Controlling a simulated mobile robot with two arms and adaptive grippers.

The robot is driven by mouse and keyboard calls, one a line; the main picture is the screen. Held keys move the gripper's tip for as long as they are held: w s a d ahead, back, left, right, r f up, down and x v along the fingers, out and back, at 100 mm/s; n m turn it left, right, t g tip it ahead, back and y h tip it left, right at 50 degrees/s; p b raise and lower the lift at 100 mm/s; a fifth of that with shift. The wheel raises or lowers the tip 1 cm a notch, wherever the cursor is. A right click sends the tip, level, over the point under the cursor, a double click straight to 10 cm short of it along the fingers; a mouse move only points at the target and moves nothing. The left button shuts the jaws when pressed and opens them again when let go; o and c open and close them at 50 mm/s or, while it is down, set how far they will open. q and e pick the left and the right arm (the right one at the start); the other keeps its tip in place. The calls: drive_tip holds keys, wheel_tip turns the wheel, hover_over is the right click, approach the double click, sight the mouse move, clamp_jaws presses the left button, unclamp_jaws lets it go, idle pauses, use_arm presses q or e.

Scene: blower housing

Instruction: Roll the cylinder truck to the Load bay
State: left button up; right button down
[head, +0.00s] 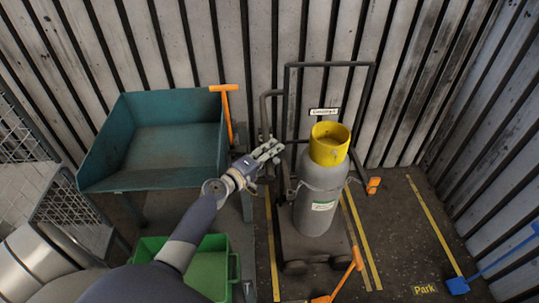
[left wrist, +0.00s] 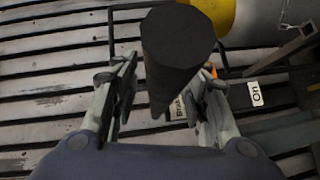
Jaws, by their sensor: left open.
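The cylinder truck (head: 294,110) stands upright against the back wall, a dark tubular frame with a handle loop at the top. It carries a grey gas cylinder (head: 318,205) with a yellow cap (head: 330,143). My left gripper (head: 277,150) is at the truck's left side, below its curved left handle (head: 266,97). In the left wrist view the fingers (left wrist: 165,95) are open, with a thick black cylindrical grip (left wrist: 178,50) between or just beyond them; contact cannot be told. The Load bay marking is not readable in view. My right gripper is not in view.
A teal bin (head: 165,145) with an orange handle (head: 228,100) stands left of the truck, above a green crate (head: 200,270). Yellow lines and "Park" (head: 425,290) mark the floor. A blue-handled tool (head: 458,285) lies right.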

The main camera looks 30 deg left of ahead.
use_arm(q)
drive_tip(key=v, duration=1.2)
idle(0.4)
